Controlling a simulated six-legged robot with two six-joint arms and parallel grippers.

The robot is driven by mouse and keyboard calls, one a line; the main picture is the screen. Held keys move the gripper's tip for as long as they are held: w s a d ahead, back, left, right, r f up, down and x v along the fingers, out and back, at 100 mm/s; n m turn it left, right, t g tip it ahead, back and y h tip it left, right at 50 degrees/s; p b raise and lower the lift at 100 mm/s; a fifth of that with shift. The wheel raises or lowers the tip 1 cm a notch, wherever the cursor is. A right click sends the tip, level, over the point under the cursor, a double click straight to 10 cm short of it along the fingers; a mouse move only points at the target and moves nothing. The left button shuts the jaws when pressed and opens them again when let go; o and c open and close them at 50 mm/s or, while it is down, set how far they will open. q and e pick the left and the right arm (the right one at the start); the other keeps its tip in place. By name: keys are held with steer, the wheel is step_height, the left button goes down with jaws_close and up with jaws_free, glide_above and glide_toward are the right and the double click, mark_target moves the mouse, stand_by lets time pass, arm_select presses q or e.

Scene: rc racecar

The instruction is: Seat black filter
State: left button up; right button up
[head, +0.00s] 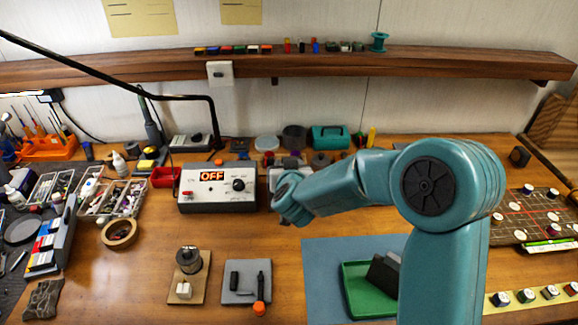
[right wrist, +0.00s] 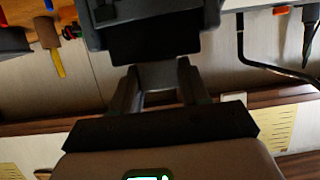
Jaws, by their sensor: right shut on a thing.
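My right gripper (right wrist: 162,78) shows in the right wrist view, its two fingers closed up against a black block (right wrist: 155,48) that I take to be the black filter. A dark grey body (right wrist: 150,12) lies directly beyond the block; I cannot tell whether they touch. In the head view my teal right arm reaches left across the bench. Its wrist is just right of the grey box with the OFF display (head: 218,188), in front of a pale grey object (head: 279,175). The wrist hides the fingers and the block there. My left gripper is in neither view.
A green tray (head: 352,295) with a dark wedge-shaped object (head: 384,272) stands on a blue mat (head: 320,255). A spool on a wooden base (head: 188,262) and a grey plate (head: 233,294) with small tools stand front centre. A tape roll (head: 119,233) lies left. Bare wood surrounds these.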

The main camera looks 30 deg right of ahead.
steer(key=shift+f+b, duration=0.75)
steer(key=shift+f, duration=0.3)
steer(key=o, duration=1.3)
steer(key=shift+s, duration=0.1)
steer(key=shift+o, duration=0.2)
steer(key=shift+a, duration=0.1)
steer(key=shift+s+a+r, duration=0.15)
steer(key=shift+s+a, duration=0.05)
steer(key=shift+s, duration=0.1)
steer(key=v, duration=1.5)
steer(key=shift+s+r, duration=0.15)
steer(key=shift+s, duration=0.1)
